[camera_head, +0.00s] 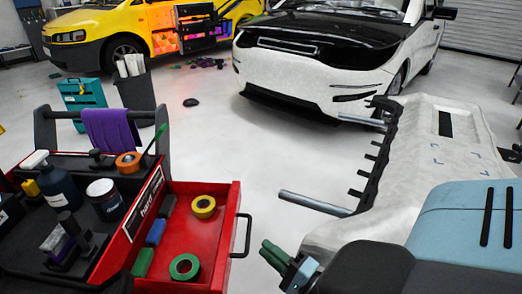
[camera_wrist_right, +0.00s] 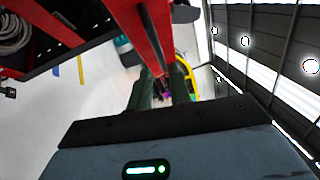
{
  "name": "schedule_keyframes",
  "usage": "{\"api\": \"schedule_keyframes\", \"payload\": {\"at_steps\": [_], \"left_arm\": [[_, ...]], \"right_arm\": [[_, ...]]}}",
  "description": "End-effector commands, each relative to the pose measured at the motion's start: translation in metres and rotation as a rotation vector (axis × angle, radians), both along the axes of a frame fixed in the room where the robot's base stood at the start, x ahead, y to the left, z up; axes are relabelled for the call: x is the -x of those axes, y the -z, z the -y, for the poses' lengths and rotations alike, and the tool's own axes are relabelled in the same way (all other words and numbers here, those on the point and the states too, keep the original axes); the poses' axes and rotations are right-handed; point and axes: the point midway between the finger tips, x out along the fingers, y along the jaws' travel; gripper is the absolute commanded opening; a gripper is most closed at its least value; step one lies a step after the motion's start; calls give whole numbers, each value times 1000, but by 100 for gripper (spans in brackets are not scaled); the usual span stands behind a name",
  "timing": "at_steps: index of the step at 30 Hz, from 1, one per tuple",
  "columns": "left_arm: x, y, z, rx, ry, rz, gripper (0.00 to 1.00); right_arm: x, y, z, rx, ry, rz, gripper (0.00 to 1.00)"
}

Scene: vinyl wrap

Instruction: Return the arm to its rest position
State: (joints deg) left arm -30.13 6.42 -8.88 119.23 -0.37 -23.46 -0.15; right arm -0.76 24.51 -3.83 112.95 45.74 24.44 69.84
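My right gripper (camera_head: 276,258) is near the bottom middle of the head view, just right of the open red drawer (camera_head: 233,200) and below its dark handle (camera_head: 241,236). In the right wrist view its two greenish fingers (camera_wrist_right: 162,84) stand apart, with nothing held between them. Red drawer parts (camera_wrist_right: 152,40) show close beyond the fingers there. My right arm comes in from the lower right of the head view. My left arm and gripper are not in view.
The drawer holds yellow tape (camera_head: 204,207), green tape (camera_head: 185,267) and several small blocks. The cart carries bottles, orange tape (camera_head: 128,162) and a purple cloth (camera_head: 110,128). A white car (camera_head: 310,83) and yellow car (camera_head: 120,25) stand behind. Open floor lies between.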

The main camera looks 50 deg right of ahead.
Motion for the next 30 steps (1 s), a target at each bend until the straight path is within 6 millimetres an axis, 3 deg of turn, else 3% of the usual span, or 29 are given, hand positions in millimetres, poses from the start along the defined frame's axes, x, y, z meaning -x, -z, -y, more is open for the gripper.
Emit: {"api": "schedule_keyframes", "payload": {"at_steps": [22,26,30], "left_arm": [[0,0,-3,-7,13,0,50],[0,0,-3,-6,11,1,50],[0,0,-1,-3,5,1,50]], "right_arm": [[7,5,-4,27,-5,-17,20],[29,34,-26,198,-45,-119,20],[81,87,-65,562,-165,-305,20]]}}
